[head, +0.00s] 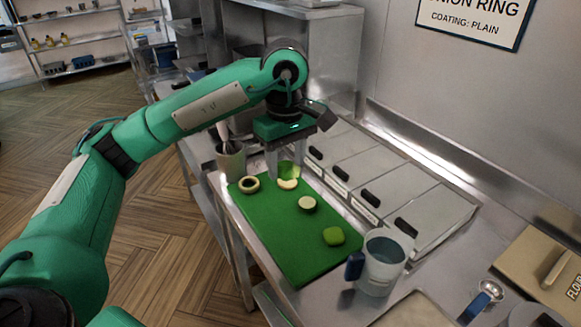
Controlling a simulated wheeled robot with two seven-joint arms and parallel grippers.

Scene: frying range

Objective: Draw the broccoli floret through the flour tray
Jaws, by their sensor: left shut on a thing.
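My left gripper (287,165) points down over the far end of the green cutting board (283,238). It is shut on a light green piece (290,170); the fingers partly hide it, and I cannot tell for sure that it is the broccoli floret. A pale cut piece (287,184) lies just below the fingertips. A tan lidded container (548,272) at the right edge has a label starting "FLO", cut off by the frame; its inside is hidden. My right gripper is not in view.
On the board lie a dark-rimmed ring slice (249,185), a round slice (307,203) and a green piece (334,236). A jug (384,263) with a blue handle stands beside the board. Lidded bins (385,180) line the wall. A utensil pot (231,161) stands left of the gripper.

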